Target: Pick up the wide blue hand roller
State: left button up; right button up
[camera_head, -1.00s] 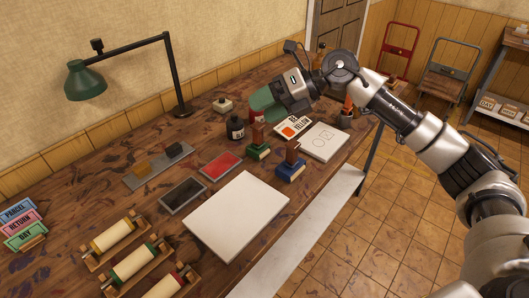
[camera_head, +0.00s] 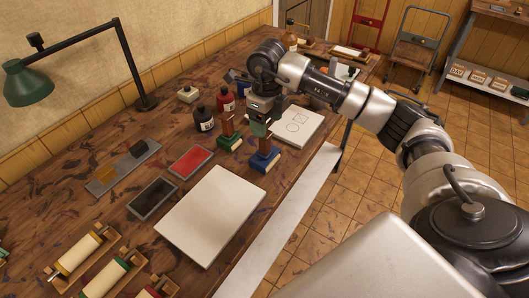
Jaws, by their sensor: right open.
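The blue hand roller (camera_head: 265,161) stands on the wooden table just beyond the white slab. It has a blue base and an upright wooden handle. My right gripper (camera_head: 263,131) points down at the top of this handle and is open. Its fingers partly hide the handle's top, so I cannot tell whether they touch it or stand around it. A similar green piece (camera_head: 230,141) with a wooden handle stands close on the left. My left gripper is not in view.
A white slab (camera_head: 212,215) lies in front, with red (camera_head: 191,162) and black (camera_head: 152,199) pads to its left. Dark (camera_head: 203,118) and red (camera_head: 227,97) bottles stand behind. A sheet with drawn outlines (camera_head: 298,127) lies to the right. Racked rollers (camera_head: 82,251) are at lower left.

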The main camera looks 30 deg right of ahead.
aim_at(265, 148)
jog(key=f, duration=0.2)
jog(key=f+p, duration=0.1)
jog(key=shift+w+a+f, duration=0.15)
jog(key=shift+a+f, duration=0.05)
jog(key=shift+f, duration=0.7)
jog(key=shift+w+r, duration=0.1)
grip_shut()
